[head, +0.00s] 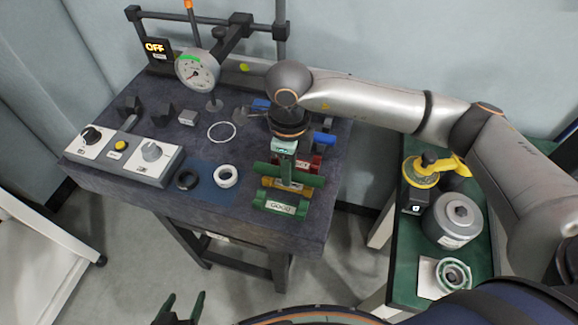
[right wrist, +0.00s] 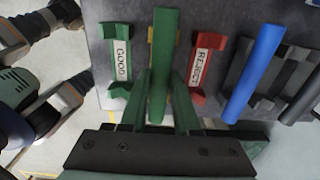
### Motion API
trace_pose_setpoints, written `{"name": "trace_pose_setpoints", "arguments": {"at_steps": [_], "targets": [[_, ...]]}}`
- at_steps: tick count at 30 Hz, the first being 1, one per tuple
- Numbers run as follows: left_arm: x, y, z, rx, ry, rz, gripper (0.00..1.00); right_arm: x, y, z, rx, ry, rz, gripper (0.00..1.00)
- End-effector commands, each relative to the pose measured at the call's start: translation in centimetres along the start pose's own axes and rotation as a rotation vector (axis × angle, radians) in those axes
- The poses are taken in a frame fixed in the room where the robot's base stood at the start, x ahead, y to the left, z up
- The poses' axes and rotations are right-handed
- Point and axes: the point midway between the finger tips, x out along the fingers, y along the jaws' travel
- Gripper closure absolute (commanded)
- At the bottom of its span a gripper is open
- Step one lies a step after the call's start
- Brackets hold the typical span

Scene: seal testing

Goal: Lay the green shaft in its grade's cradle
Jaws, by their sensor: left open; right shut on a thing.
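The green shaft (right wrist: 164,50) is gripped between the green fingers of my right gripper (right wrist: 160,95); it also shows in the head view (head: 312,179). It lies over the middle, yellow cradle (head: 282,190), which it mostly hides in the wrist view. Any gap between them is hard to judge. The green GOOD cradle (head: 281,204) is on the near side and looks empty; in the wrist view it is left of the shaft (right wrist: 120,62). The red REJECT cradle (right wrist: 199,68) is on the other side, also empty. My left gripper (head: 180,310) is open, low at the picture's bottom.
A blue shaft (right wrist: 255,72) lies in a dark rack (right wrist: 280,72) beyond the red cradle. A green side table (head: 405,255) stands right.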

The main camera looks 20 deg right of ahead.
Motion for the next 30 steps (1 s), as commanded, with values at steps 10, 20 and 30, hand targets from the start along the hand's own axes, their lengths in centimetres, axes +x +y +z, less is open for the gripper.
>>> {"name": "trace_pose_setpoints", "arguments": {"at_steps": [10,20,30], "targets": [[0.51,-0.02,0.5,0.0,0.001,0.0,0.25,0.56,-0.04,0.05,0.0,-0.003,-0.001,1.0],[0.57,-0.02,0.54,0.0,0.002,0.0,0.25,0.67,-0.02,0.03,0.0,-0.001,-0.001,0.47],[0.59,-0.03,0.55,0.0,0.002,0.0,0.25,0.83,0.02,-0.05,0.0,0.002,0.001,0.35]]}}
